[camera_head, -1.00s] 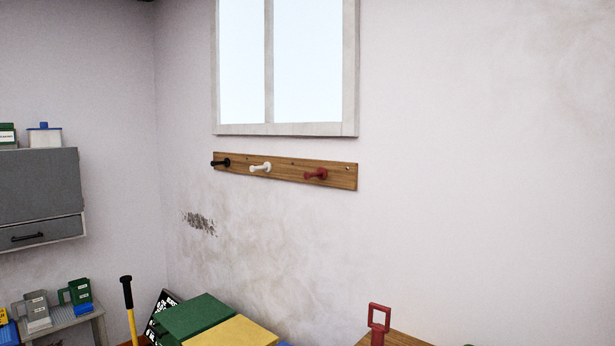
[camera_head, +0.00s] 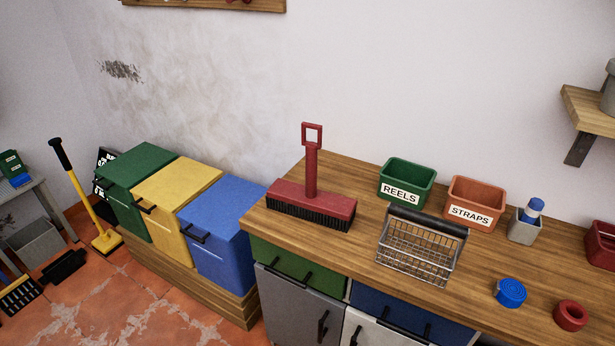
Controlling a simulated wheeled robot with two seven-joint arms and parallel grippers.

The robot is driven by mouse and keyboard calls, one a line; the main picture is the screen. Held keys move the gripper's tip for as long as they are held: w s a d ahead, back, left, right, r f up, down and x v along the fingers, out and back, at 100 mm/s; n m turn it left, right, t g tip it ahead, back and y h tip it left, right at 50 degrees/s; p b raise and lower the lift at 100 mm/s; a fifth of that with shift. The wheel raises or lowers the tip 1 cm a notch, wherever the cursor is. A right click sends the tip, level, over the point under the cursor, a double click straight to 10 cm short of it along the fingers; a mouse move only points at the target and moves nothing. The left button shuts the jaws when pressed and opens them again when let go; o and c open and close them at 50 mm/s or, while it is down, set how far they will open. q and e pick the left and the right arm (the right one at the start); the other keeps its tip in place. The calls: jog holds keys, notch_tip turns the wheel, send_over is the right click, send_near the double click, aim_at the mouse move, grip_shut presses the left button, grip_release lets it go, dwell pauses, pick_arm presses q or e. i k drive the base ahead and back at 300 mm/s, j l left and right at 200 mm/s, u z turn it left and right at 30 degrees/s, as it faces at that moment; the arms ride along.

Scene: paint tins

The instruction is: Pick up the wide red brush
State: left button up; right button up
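The wide red brush (camera_head: 312,198) stands upright on the left end of the wooden worktop (camera_head: 350,180), near its left edge. It has a wide red head with black bristles facing down and a red handle rising to a square loop grip. Nothing covers it. Neither of my grippers shows in the head view.
A wire basket (camera_head: 420,247) stands right of the brush, with a green REELS bin (camera_head: 407,181) and an orange STRAPS bin (camera_head: 474,203) behind. Blue (camera_head: 510,292) and red (camera_head: 570,315) rolls lie further right. Green, yellow and blue bins (camera_head: 222,222) stand left of the worktop.

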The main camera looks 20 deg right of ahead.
aim_at(309, 202)
jog(key=i+j+z, duration=0.4)
jog(key=j, duration=0.2)
jog(key=i+j+z, duration=0.2)
jog(key=j, duration=0.15)
jog(key=j+z, duration=0.15)
jog(key=j, duration=0.15)
jog(key=i+j+z, duration=0.2)
jog(key=j, duration=0.2)
jog(key=k, duration=0.1)
